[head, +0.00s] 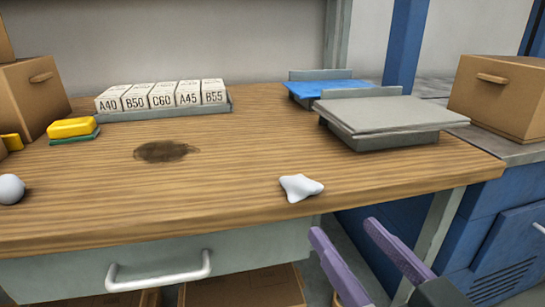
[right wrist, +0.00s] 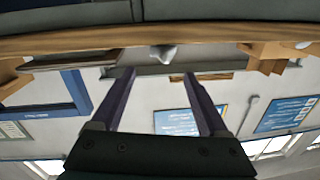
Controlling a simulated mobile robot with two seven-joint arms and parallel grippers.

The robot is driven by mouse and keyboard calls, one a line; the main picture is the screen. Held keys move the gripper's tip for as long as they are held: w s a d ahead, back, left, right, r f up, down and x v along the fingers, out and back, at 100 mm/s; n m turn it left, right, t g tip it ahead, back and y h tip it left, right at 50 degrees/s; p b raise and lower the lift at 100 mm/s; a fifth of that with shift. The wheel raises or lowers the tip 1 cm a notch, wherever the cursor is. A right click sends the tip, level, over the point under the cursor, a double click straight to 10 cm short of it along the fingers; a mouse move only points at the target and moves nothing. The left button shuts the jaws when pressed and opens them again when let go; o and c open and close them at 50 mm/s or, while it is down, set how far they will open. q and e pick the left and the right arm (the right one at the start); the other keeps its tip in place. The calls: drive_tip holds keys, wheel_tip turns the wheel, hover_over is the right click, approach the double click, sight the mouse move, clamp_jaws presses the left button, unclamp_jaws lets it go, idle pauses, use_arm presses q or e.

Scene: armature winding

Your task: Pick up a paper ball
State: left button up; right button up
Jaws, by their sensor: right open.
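A white crumpled paper ball (head: 300,187) lies on the wooden table (head: 235,205) near its front edge. My right gripper (head: 344,228) has two purple fingers, spread open and empty. It is in front of the table edge, to the lower right of the paper ball and apart from it. In the right wrist view, the picture looks upside down. The pale paper ball (right wrist: 163,54) shows there beyond the open fingertips (right wrist: 159,75), at the table edge (right wrist: 90,40). My left gripper is not in view.
A white round object (head: 10,189) sits at the left. A yellow sponge-like block (head: 71,127), labelled boxes (head: 162,95) and a dark stain (head: 165,151) are farther back. Grey stacked trays (head: 390,115) stand at the right rear. A drawer handle (head: 160,275) sticks out below. The middle tabletop is clear.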

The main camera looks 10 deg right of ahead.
sight(310, 194)
drive_tip(key=w, duration=0.2)
drive_tip(key=w+a, duration=0.1)
drive_tip(key=w, duration=0.1)
drive_tip(key=shift+w+f+b, duration=0.1)
drive_tip(key=shift+w+b, duration=0.1)
drive_tip(key=shift+b, duration=0.15)
drive_tip(key=w, duration=0.1)
drive_tip(key=w+b, duration=0.1)
drive_tip(key=w, duration=0.2)
drive_tip(key=shift+w+a, duration=0.2)
drive_tip(key=shift+a, duration=0.15)
drive_tip(key=shift+w, duration=0.4)
drive_tip(key=shift+c, duration=0.2)
drive_tip(key=c, duration=1.1)
